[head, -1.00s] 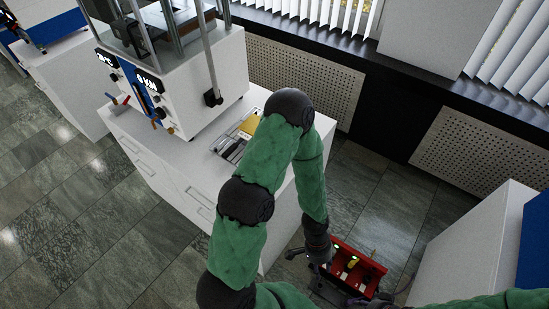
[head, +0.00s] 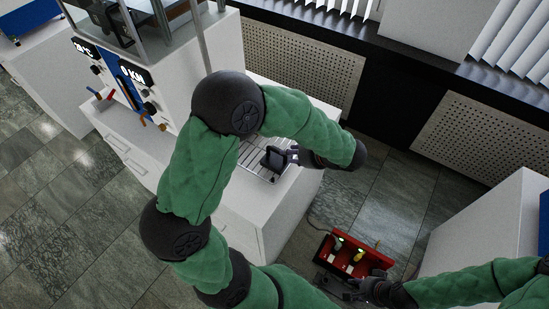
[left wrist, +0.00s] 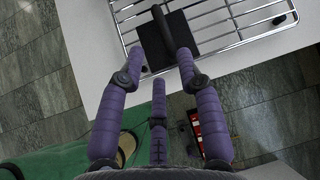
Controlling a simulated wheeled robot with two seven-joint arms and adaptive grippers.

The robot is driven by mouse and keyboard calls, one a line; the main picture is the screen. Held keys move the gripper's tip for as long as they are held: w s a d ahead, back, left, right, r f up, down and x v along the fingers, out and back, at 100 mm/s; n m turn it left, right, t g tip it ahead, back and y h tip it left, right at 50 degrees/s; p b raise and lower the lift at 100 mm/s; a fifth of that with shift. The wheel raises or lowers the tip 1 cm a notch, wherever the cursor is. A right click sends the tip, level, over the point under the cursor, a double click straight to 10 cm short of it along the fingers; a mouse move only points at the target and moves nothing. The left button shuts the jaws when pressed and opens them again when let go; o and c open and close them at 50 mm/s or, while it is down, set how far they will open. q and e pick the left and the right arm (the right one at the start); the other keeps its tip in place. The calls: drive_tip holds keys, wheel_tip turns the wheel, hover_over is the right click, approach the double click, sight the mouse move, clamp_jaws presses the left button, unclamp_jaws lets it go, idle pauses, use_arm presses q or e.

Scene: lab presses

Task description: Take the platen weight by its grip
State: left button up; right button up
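The platen weight is a black square plate (left wrist: 155,50) with a raised dark bar as its grip, seen in the left wrist view on a wire rack (left wrist: 233,18). In the head view it is a small dark shape (head: 272,160) on the rack on the white cabinet. My left gripper (left wrist: 162,66) is open and empty; its purple fingers point at the weight, with the grip's near end between the outer fingertips. Whether they touch it I cannot tell. In the head view my left gripper (head: 291,155) is partly hidden by its wrist. My right gripper (head: 352,287) is low by a red box; its fingers are unclear.
The red box (head: 330,262) holds a few small items. A press with displays (head: 128,75) stands on the cabinet (head: 232,225) left of the rack. Another white cabinet (head: 485,225) is at the right. Tiled floor lies between them.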

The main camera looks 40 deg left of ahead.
sight(277, 151)
use_arm(q)
drive_tip(key=b+x, duration=0.1)
drive_tip(key=x, duration=0.3)
drive_tip(key=shift+f, duration=0.15)
drive_tip(key=shift+a+r+b+x, duration=0.1)
drive_tip(key=shift+b+x, duration=0.5)
drive_tip(key=shift+x, duration=0.75)
drive_tip(key=shift+a+r+b+x, duration=0.15)
drive_tip(key=shift+b+x, duration=0.45)
drive_tip(key=shift+x, duration=0.75)
drive_tip(key=shift+d, duration=0.1)
clamp_jaws()
drive_tip(key=shift+w+r, duration=0.1)
drive_tip(key=shift+r, duration=0.05)
